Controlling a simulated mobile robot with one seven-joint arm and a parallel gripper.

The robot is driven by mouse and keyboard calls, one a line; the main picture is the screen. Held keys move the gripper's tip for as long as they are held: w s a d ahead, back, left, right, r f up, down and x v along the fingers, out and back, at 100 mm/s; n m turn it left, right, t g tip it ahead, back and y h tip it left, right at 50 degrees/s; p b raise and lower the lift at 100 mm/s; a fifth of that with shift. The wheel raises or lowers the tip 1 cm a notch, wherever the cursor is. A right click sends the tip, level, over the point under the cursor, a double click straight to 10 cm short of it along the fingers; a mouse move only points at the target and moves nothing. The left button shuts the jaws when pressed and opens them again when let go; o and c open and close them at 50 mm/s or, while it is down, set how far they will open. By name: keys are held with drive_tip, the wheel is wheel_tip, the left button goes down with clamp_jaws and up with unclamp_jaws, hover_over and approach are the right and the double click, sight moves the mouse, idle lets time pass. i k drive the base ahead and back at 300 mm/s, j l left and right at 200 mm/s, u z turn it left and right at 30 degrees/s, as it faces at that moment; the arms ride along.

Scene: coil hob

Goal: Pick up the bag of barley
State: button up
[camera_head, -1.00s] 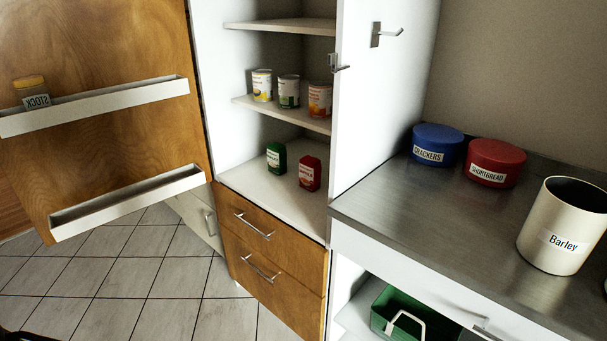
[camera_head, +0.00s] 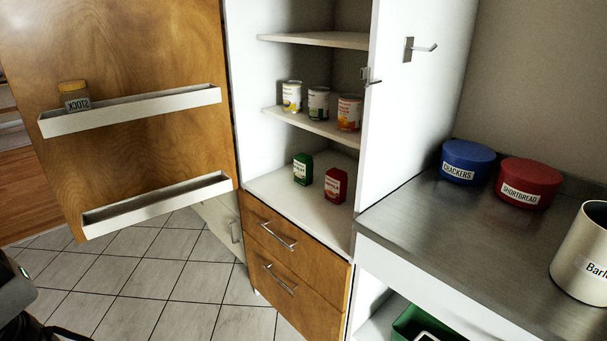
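No bag labelled barley can be made out. A cream cylindrical canister (camera_head: 585,255) on the steel worktop carries a partly visible label beginning "Barl"; the right picture edge cuts it off. In the open cupboard, a small green pack (camera_head: 303,169) and a small red pack (camera_head: 336,185) stand upright on the lower shelf; their labels are too small to read surely. A grey and black part, seemingly of my arm, shows at the lower left edge. My gripper's fingers are not in view.
Blue crackers tin (camera_head: 467,163) and red shortbread tin (camera_head: 527,184) stand on the worktop (camera_head: 440,215). Three cans (camera_head: 319,103) stand on the middle shelf. The wooden cupboard door (camera_head: 140,60) is open, with a stock jar (camera_head: 74,97) in its upper rack. A green container (camera_head: 415,325) sits below the worktop.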

sight(302, 162)
drive_tip(key=i+j, duration=0.55)
drive_tip(key=i, duration=0.15)
drive_tip(key=i+j, duration=0.2)
drive_tip(key=i, duration=0.3)
drive_tip(key=i+j, duration=0.2)
drive_tip(key=i, duration=0.85)
